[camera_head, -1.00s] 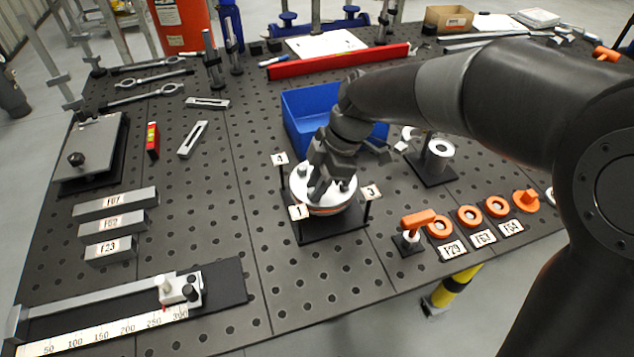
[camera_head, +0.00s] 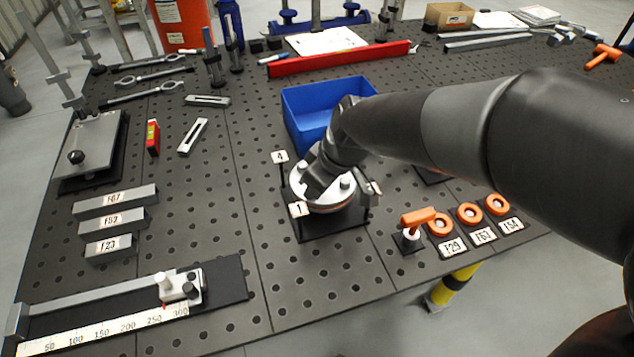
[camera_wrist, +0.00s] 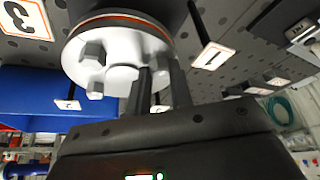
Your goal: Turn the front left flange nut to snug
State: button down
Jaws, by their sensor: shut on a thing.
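The round white flange (camera_head: 326,203), with an orange band under its top plate, stands on a dark base on the bench. It also shows in the wrist view (camera_wrist: 122,40). My gripper (camera_head: 313,190) reaches down onto its front left part, beside tag 1 (camera_head: 299,209). In the wrist view my gripper's fingers (camera_wrist: 162,88) are closed at the flange edge near tag 1; the front left nut is hidden between them. A hex nut (camera_wrist: 92,53) and a stud end (camera_wrist: 95,90) show to their left. Another nut (camera_head: 346,182) stands free at the flange's right.
A blue bin (camera_head: 305,110) stands just behind the flange. Labelled bars (camera_head: 115,201) lie at left. The bench between the bars and the flange is clear.

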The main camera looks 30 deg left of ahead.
jog(key=m+t, duration=0.1)
jog(key=m, duration=0.2)
jog(key=m+t+h, duration=0.1)
jog(key=m, duration=0.2)
jog(key=shift+s+a+r, duration=0.15)
jog(key=shift+a, duration=0.05)
jog(key=shift+m+t, duration=0.3)
jog(key=shift+m, duration=0.1)
jog(key=c, duration=1.3)
grip_release()
jog(key=shift+s+d, duration=0.1)
jog(key=v, duration=1)
jog(key=shift+r, duration=0.35)
jog(key=shift+d, duration=0.1)
